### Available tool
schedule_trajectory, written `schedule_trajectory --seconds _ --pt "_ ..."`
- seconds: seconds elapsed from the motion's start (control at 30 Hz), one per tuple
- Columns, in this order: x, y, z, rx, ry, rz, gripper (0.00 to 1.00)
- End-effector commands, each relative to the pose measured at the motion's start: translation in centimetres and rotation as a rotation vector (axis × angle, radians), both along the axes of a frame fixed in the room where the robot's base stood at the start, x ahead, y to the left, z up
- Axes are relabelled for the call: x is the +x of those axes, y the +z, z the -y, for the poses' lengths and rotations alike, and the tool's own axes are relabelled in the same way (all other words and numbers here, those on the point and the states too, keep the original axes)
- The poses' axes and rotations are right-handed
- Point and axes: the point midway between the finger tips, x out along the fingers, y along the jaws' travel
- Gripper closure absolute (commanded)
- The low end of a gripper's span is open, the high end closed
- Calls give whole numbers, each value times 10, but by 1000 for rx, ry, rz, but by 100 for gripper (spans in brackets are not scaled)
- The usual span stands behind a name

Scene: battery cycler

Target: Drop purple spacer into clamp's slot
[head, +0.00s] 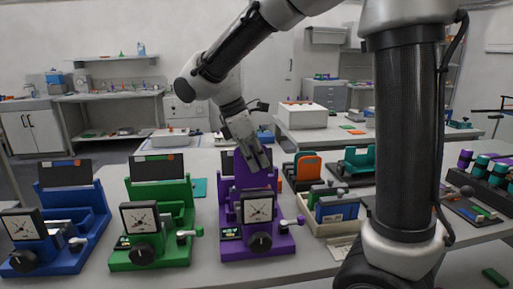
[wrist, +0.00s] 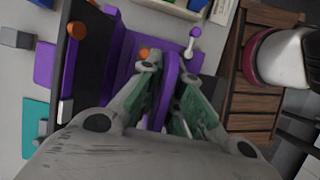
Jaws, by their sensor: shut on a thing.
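The purple clamp (head: 271,238) stands on the table with a dial gauge, a black knob and a lever on its front. It also shows in the wrist view (wrist: 122,62), on the left and behind the fingers. My gripper (head: 262,168) points down over the purple clamp's slot area. In the wrist view my gripper (wrist: 170,85) is shut on the purple spacer (wrist: 172,72), a thin rounded plate standing between the green finger pads. The spacer's lower end and the slot are hidden, so I cannot tell whether it is in the slot. In the head view the spacer blends with the clamp.
A green clamp (head: 151,243) and a blue clamp (head: 82,228) stand to the left. A beige tray (head: 319,227) with coloured plates is close on the right. A teal plate (head: 199,187) lies behind, between the green and purple clamps.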

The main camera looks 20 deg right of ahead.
Motion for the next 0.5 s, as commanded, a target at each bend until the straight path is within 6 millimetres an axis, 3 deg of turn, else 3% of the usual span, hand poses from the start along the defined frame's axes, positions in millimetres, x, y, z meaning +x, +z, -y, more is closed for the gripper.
schedule_trajectory --seconds 0.5 --pt "0 -46 0 -1 0 0 100"
